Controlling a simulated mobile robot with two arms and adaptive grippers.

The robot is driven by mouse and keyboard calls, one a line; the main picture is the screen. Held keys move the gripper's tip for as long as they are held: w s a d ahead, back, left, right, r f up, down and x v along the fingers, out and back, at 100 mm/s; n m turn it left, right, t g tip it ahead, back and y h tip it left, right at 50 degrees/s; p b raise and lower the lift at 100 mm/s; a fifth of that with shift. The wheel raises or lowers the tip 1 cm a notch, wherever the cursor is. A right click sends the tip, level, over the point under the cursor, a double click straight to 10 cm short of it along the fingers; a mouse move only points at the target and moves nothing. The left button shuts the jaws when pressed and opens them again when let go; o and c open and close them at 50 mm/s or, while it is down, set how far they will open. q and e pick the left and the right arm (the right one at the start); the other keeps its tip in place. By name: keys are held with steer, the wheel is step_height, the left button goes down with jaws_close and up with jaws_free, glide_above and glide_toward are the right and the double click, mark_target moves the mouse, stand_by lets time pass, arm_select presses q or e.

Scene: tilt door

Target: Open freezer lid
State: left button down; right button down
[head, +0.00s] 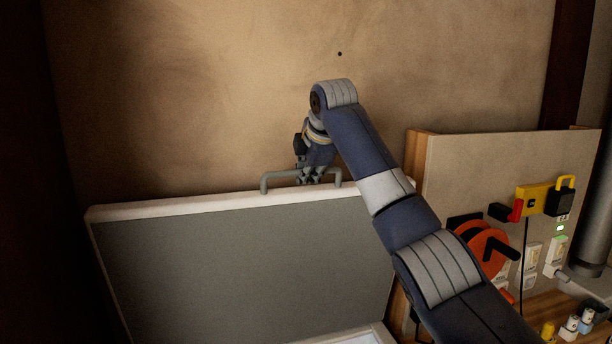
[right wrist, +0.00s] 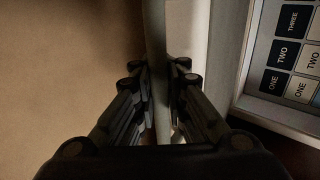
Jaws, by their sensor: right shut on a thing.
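The freezer lid (head: 240,265) stands tilted up in the head view, its grey inner face towards me and its pale rim at the top. A grey bar handle (head: 277,176) is on its top edge. My right gripper (head: 312,179) is at the handle, shut on its bar. In the right wrist view the handle bar (right wrist: 155,45) runs between the two fingers of my right gripper (right wrist: 160,90). Part of the handle is hidden behind the fingers. My left gripper is not in view.
A beige panel (head: 480,160) stands to the right, with an orange reel, a yellow padlock and switches. Small bottles (head: 572,322) stand at the lower right. The wrist view shows labelled boxes (right wrist: 285,55) inside the freezer. A bare wall rises behind the lid.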

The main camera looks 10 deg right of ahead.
steer(key=shift+r, duration=0.25)
steer(key=c, duration=1.7)
jaws_free()
steer(key=shift+s, duration=0.25)
steer(key=v, duration=1.2)
steer(key=shift+s+d, duration=0.1)
steer(key=shift+f, duration=0.1)
